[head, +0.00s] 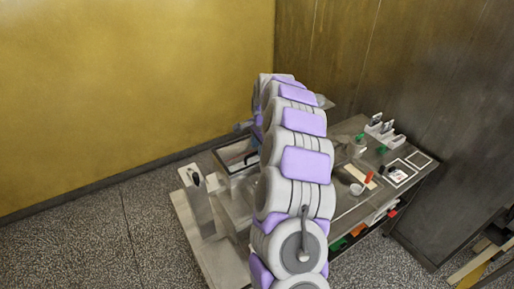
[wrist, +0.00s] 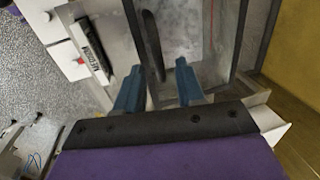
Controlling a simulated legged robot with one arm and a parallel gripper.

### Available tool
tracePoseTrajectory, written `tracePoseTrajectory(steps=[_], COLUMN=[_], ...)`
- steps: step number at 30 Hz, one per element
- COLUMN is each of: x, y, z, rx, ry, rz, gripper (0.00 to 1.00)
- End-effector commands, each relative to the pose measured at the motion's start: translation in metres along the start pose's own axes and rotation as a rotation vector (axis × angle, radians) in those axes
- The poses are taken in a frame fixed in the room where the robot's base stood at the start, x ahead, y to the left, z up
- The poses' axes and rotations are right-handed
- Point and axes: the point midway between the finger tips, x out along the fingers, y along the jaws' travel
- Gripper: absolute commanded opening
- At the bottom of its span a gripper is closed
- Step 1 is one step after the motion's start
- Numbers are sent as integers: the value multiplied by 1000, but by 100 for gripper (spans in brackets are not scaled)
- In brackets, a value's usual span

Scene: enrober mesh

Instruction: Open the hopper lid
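In the wrist view my gripper (wrist: 159,78) has two blue fingers set apart, with a clear gap between them. A dark bar-shaped handle (wrist: 151,40) stands just beyond the fingers, its lower end in line with the gap. I cannot tell whether it reaches between the fingertips. Beyond it is a grey panel (wrist: 195,35) with a thin red line, framed by dark edges; I cannot tell for sure whether this is the hopper lid. In the head view my arm hides my gripper and much of the machine (head: 237,155), whose dark-rimmed box shows at the left.
A metal table (head: 350,205) carries the machine. On its right are a white rack (head: 384,131), a small white cup (head: 356,189) and an orange item (head: 369,178). A yellow wall (head: 130,80) stands behind. Speckled floor is open at the left.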

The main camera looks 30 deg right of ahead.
Motion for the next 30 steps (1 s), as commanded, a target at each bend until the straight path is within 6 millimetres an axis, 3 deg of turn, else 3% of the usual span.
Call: tracePoseTrajectory(steps=[9,15,27,30], x=[14,15,16,16], y=[1,-1,-1,-1], z=[13,6,3,4], rx=[-5,-3,-2,-2], ry=[9,5,3,5], rz=[0,-3,-4,-3], gripper=[38,38,0,0])
